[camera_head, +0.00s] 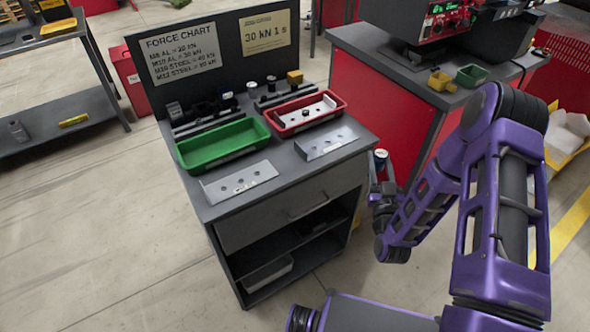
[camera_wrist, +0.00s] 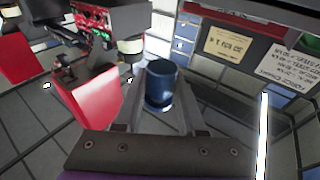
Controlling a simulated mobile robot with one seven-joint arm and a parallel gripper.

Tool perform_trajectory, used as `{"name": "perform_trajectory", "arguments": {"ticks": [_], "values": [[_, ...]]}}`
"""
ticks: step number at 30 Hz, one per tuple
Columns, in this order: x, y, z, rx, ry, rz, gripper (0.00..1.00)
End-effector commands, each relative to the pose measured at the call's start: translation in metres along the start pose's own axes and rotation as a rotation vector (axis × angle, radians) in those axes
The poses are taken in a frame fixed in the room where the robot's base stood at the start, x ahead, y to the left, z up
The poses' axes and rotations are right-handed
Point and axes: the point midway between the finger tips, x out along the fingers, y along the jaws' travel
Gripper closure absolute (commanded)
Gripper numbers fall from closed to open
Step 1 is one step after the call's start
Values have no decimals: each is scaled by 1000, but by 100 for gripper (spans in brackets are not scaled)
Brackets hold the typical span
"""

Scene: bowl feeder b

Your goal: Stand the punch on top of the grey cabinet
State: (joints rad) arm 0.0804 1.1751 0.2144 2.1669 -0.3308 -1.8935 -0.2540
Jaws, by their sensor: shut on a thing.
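The punch (camera_wrist: 162,88) shows in the wrist view as a dark blue cylinder between my two fingers. My gripper (camera_wrist: 163,112) is shut on it. In the head view my gripper (camera_head: 382,178) is just off the right side of the grey cabinet, with the punch (camera_head: 380,156) small at its end, partly hidden by my gripper. The grey cabinet (camera_head: 284,208) stands in the middle with a dark grey top. I cannot tell exactly how upright the punch is.
On the cabinet top are a green tray (camera_head: 180,157), a red tray (camera_head: 342,103), two plates with holes (camera_head: 240,183) (camera_head: 326,143) and dark tooling at the back. A sign board (camera_head: 210,55) rises behind. A red bench (camera_head: 395,115) stands to the right. Bare top shows along the front edge.

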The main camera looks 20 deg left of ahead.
Motion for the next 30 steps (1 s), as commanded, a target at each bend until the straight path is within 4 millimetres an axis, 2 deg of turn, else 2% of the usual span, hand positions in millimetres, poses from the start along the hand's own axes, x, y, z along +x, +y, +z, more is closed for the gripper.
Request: {"name": "perform_trajectory", "arguments": {"ticks": [1, 6, 9, 12, 16, 24, 30], "values": [[9, -27, 1, 20, 5, -69, 100], [32, -120, -11, 68, 7, -323, 100], [39, -162, -26, 90, 8, -440, 100], [43, -188, -39, 104, 6, -514, 100], [44, -204, -42, 113, 1, -558, 100], [34, -207, 4, 115, -1, -566, 100], [32, -207, 19, 114, 0, -565, 100]]}}
